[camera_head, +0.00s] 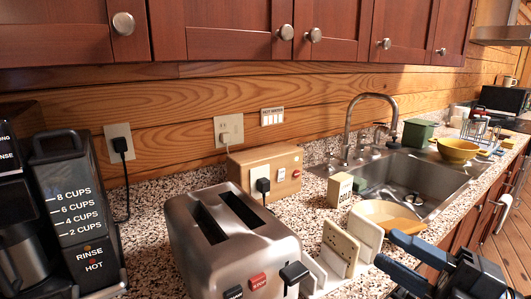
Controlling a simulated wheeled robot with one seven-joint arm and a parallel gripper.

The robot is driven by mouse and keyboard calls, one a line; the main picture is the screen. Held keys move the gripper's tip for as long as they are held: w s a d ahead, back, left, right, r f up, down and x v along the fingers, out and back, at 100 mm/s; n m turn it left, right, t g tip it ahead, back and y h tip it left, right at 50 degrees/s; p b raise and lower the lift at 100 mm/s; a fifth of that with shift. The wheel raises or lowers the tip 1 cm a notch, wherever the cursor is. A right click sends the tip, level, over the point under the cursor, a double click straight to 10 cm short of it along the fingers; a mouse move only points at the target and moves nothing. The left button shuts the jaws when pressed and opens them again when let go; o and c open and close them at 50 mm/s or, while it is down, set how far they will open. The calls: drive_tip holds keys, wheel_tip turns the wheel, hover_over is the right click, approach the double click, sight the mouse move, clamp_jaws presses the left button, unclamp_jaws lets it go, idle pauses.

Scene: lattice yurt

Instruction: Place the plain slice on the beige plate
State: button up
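A pale, smooth slice (366,232), which looks like the plain one, stands on edge to the right of the toaster. In front of it to the left stands a beige slice dotted with dark specks (340,245). Both seem to stand in a white rack (327,277). A beige plate (395,214) lies on the counter just behind the pale slice, which hides part of it. My gripper (387,250) is at the lower right, its two dark blue fingers apart with nothing visible between them. Its fingertips point left towards the pale slice; I cannot tell whether they touch it.
A steel toaster (236,245) fills the front middle. A wooden box (268,170) and a small cream box (340,189) stand behind. The sink (400,180) lies behind the plate, with a yellow bowl (457,150) beyond. A coffee maker (78,210) stands left. Cabinets overhang the counter.

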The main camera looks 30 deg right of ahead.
drive_tip(key=s+a+m+t+h, duration=0.5)
drive_tip(key=s+a+m, duration=0.2)
drive_tip(key=a+m, duration=0.35)
drive_tip(key=s+a+f+m+g+h, duration=0.1)
drive_tip(key=s+f+m+g+h, duration=0.1)
drive_tip(key=s+f+m+g, duration=0.7)
drive_tip(key=s+f, duration=0.4)
drive_tip(key=shift+a+f, duration=0.2)
drive_tip(key=shift+f, duration=0.15)
drive_tip(key=shift+s+m, duration=0.1)
drive_tip(key=shift+m, duration=0.15)
